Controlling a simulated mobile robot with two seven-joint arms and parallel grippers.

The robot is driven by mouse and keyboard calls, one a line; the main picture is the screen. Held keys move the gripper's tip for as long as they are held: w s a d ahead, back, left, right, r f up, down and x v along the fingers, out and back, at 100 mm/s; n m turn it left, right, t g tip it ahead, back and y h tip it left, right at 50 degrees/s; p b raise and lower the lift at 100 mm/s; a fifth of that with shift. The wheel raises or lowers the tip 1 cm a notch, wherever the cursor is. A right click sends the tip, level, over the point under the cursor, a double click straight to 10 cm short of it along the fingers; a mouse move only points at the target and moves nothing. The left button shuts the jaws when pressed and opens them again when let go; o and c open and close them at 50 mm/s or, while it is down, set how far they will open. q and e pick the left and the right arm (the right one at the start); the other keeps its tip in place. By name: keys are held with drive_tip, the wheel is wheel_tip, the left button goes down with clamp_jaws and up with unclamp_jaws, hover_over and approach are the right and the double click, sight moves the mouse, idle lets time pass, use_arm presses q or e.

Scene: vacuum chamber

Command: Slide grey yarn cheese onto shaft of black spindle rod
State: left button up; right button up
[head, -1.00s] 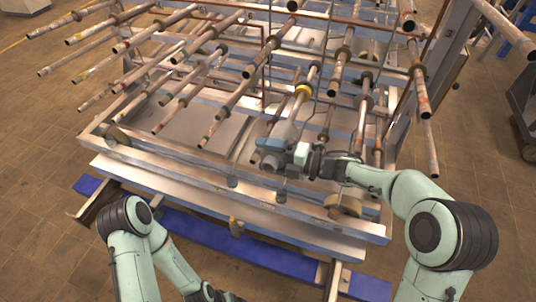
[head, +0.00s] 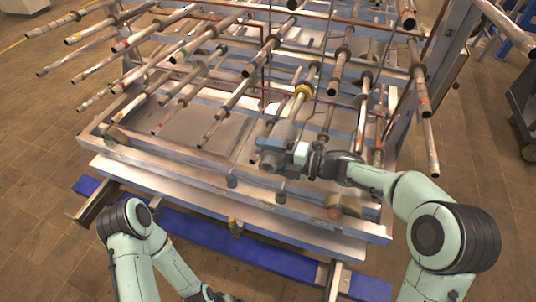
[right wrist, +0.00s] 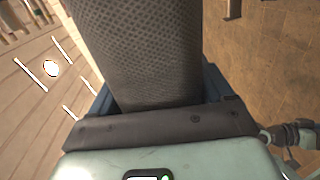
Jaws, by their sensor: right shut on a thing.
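The grey yarn cheese (head: 285,131) is a grey cylinder in my right gripper, at the front of the rack. It fills the upper middle of the right wrist view (right wrist: 137,50), with a mesh-like surface. My right gripper (head: 275,149) is shut on it, with blue fingers along its sides. A dark rod with a yellow collar (head: 303,91) lies just behind the cheese, roughly in line with it. I cannot tell whether this is the black spindle rod, or whether its tip is inside the cheese. My left arm shows at lower left, but its gripper is out of view.
Several long rods (head: 228,108) stick out towards me from the metal rack, left and right of the cheese. The rack's front beam (head: 180,180) runs below my right gripper. A blue bar (head: 200,228) lies lower, near the floor.

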use_arm(q)
drive_tip(key=shift+f, duration=0.15)
idle(0.3)
use_arm(e)
drive_tip(key=shift+w, duration=0.2)
drive_tip(key=shift+w+d+p, duration=0.2)
drive_tip(key=shift+w+p, duration=0.05)
drive_tip(key=shift+w, duration=0.25)
drive_tip(key=shift+w+d+p, duration=0.15)
drive_tip(key=shift+w+p, duration=0.05)
drive_tip(key=shift+w, duration=0.3)
use_arm(q)
drive_tip(key=shift+w+r+p, duration=0.3)
drive_tip(key=shift+w+r, duration=0.25)
drive_tip(key=shift+r, duration=0.2)
drive_tip(key=shift+w+r+p, duration=0.3)
drive_tip(key=shift+w+r, duration=0.2)
drive_tip(key=shift+r, duration=0.25)
use_arm(e)
drive_tip(key=shift+w+d+f, duration=0.1)
drive_tip(key=shift+w+d, duration=0.1)
drive_tip(key=shift+w, duration=0.45)
drive_tip(key=shift+w+d+f, duration=0.1)
drive_tip(key=shift+w+d, duration=0.1)
drive_tip(key=shift+w, duration=0.4)
